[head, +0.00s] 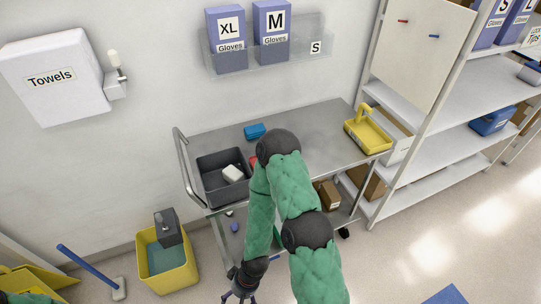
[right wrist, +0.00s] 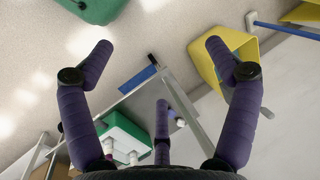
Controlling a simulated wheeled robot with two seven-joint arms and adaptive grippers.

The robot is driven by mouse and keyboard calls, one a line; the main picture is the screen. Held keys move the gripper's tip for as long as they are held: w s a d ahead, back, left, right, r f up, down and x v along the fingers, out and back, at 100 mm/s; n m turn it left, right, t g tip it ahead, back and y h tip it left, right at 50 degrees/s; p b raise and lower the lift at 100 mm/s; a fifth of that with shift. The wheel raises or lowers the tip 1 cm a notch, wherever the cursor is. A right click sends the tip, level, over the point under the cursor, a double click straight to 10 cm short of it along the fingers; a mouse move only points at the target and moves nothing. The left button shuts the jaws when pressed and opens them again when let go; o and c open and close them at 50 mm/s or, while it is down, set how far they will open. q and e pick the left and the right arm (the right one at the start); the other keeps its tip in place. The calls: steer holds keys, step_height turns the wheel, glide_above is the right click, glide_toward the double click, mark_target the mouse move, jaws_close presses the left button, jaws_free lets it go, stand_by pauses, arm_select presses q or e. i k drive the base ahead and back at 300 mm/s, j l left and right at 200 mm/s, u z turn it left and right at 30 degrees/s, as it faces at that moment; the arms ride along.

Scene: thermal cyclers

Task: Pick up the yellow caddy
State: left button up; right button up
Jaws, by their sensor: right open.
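The yellow caddy (head: 375,137), an open tray with a raised handle, stands upright on the right end of the grey cart's top (head: 325,130). My right arm reaches over the cart's front and bends down. Its gripper (head: 240,293) hangs low in front of the cart, at the bottom edge of the head view, well left of and below the caddy. In the right wrist view the purple fingers of this gripper (right wrist: 157,48) are spread wide with nothing between them. The caddy is not seen there. My left gripper is not in view.
On the cart are a grey bin (head: 212,190) with a white item and a blue box (head: 254,131). A yellow bucket (head: 165,275) stands on the floor at left, also in the right wrist view (right wrist: 210,75). White shelves (head: 440,150) rise at right, close to the caddy.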

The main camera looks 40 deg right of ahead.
mark_target(370, 138)
steer(key=z, duration=0.5)
steer(key=l+z, duration=0.15)
steer(key=z, duration=0.35)
steer(key=k+l+z, duration=0.1)
steer(key=z, duration=0.85)
steer(key=l+u, duration=0.15)
steer(key=u, duration=0.25)
steer(key=i+l+u, duration=0.1)
steer(key=u, duration=0.3)
steer(key=l+u, duration=0.25)
steer(key=u, duration=0.2)
